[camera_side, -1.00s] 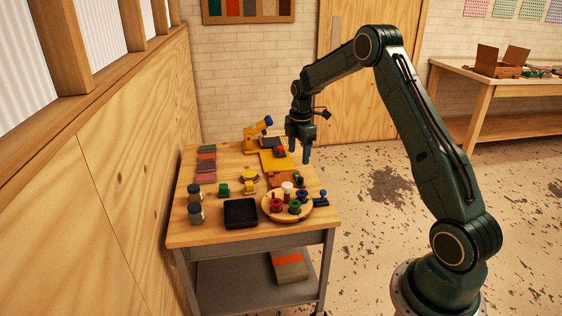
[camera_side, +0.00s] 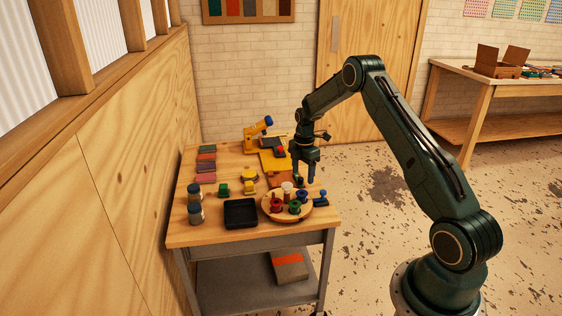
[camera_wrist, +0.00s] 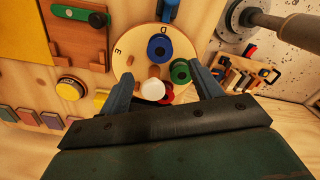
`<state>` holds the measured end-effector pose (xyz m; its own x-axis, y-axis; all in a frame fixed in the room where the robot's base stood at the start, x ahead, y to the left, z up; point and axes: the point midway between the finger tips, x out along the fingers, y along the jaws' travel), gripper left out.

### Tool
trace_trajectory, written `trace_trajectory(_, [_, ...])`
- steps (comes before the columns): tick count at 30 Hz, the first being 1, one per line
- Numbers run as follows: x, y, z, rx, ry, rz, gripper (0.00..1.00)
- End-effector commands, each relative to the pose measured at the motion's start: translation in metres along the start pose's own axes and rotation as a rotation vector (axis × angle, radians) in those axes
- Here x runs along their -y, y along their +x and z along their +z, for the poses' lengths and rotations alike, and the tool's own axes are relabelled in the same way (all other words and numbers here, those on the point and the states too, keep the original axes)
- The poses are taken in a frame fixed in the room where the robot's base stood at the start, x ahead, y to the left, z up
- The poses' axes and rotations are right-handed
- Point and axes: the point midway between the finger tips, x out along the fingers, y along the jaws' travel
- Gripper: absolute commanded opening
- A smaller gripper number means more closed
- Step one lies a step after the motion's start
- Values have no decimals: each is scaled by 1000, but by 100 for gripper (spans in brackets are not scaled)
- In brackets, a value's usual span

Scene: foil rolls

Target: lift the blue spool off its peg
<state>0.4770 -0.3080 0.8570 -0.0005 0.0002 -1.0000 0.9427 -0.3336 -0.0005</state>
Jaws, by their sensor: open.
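The blue spool (camera_side: 302,195) sits on a round wooden board (camera_side: 287,215) near the table's right front corner. The wrist view shows the blue spool (camera_wrist: 160,47) from above, with a dark hole or peg top at its middle. A green spool (camera_wrist: 180,72) is close beside it. A red spool (camera_wrist: 166,96) is partly hidden behind a white round piece (camera_wrist: 153,89). My gripper (camera_side: 304,182) is open and empty above the back part of the board. In the wrist view its fingers are spread either side of the white piece, with the blue spool beyond them.
A black tray (camera_side: 240,213) stands left of the board. A small blue item (camera_side: 320,198) is at its right, by the table edge. Dark-capped jars (camera_side: 195,213), coloured blocks (camera_side: 206,165) and a yellow device (camera_side: 256,138) are farther left and back.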

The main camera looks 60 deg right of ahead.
Motion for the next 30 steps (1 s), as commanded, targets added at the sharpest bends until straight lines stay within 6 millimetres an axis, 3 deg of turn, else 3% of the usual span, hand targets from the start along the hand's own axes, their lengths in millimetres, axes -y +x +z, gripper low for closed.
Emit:
trace_trajectory(9, [0,40,0,0,0,-1,64])
trace_trajectory(22, [0,51,0,0,0,0,64])
trace_trajectory(30, [0,80,0,0,0,-1,64])
